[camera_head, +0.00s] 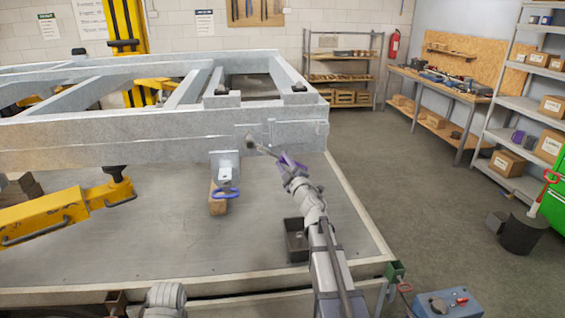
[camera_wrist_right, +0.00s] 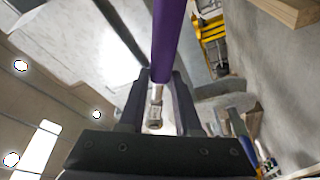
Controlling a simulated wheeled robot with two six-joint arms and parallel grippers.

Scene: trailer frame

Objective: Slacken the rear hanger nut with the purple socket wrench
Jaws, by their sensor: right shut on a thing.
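The purple socket wrench (camera_head: 293,160) is in my right gripper (camera_head: 288,172), beside the near end of the grey trailer frame (camera_head: 130,140). Its thin metal end points up and left, to a dark nut (camera_head: 250,141) on the frame's side plate; I cannot tell whether the socket is seated on it. In the right wrist view the purple handle (camera_wrist_right: 168,45) runs between the two fingers (camera_wrist_right: 158,100), with a metal socket-like part (camera_wrist_right: 155,108) below it. A hanger bracket (camera_head: 225,165) is under the frame rail. My left gripper is out of view.
A blue ring-shaped item (camera_head: 228,193) and a wooden block (camera_head: 217,207) are below the bracket. A dark open bin (camera_head: 296,240) stands on the platform (camera_head: 150,240). A yellow jack (camera_head: 60,210) is at left.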

